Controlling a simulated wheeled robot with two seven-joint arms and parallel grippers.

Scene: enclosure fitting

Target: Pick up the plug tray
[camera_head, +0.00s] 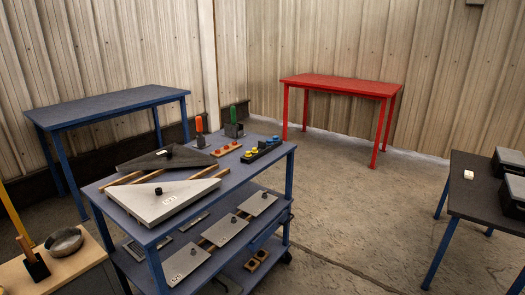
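A blue cart (150,232) stands in front of me, and small holders sit at the far end of its top. One is a dark tray (262,151) with yellow and blue knob-like pieces, at the top's right edge. Beside it on the left lies a flat wooden strip (226,149) with several red pieces. I cannot tell for sure which of the two is the plug tray. Neither of my grippers is in view.
Grey and black triangular panels (160,198) fill the near cart top. Orange- and green-handled tools (233,116) stand behind the trays. Flat plates (220,231) lie on the shelf below. A red table (340,84), a blue table (110,103) and a dark table (478,195) surround open floor.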

